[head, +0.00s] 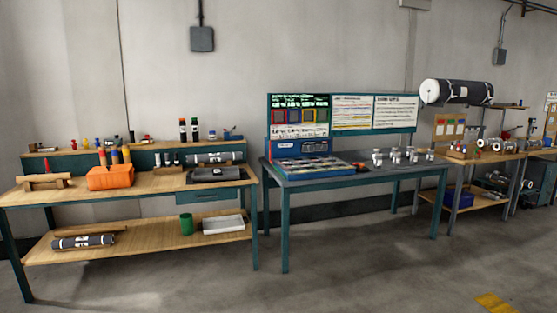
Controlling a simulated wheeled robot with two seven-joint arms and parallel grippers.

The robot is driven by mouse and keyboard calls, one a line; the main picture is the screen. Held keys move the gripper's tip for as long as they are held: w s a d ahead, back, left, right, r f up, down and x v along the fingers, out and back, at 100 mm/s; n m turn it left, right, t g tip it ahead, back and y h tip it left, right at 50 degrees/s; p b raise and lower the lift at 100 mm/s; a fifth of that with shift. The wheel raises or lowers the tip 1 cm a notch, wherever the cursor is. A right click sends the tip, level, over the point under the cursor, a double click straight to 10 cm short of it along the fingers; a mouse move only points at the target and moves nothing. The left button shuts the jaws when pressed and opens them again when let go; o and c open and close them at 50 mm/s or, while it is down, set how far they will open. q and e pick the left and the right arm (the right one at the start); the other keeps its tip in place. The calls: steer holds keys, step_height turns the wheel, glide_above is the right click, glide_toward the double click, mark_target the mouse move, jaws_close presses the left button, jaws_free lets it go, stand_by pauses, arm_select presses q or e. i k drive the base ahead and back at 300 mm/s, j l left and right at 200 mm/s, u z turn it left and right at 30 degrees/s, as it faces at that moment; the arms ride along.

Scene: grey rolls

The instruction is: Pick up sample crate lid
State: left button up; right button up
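I cannot clearly pick out the sample crate lid at this distance. On the teal-framed table in the middle, a flat compartmented case (305,167) lies at the left end. A blue box with a white label (299,146) stands behind it. An orange crate-like box (110,177) with bottles behind it stands on the wooden workbench at the left. A white shallow tray (223,225) lies on that bench's lower shelf. Neither of my grippers is in view, and nothing in view is held.
The wooden workbench (60,196) and the teal table (370,176) stand along the wall with a narrow gap between. Several small jars (396,157) stand on the teal table. A green cup (186,224) is on the lower shelf. The concrete floor (360,270) in front is clear.

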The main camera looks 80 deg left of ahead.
mark_target(97, 171)
steer(key=u, duration=3.9)
steer(key=i+u, duration=0.15)
steer(key=i, duration=1.6)
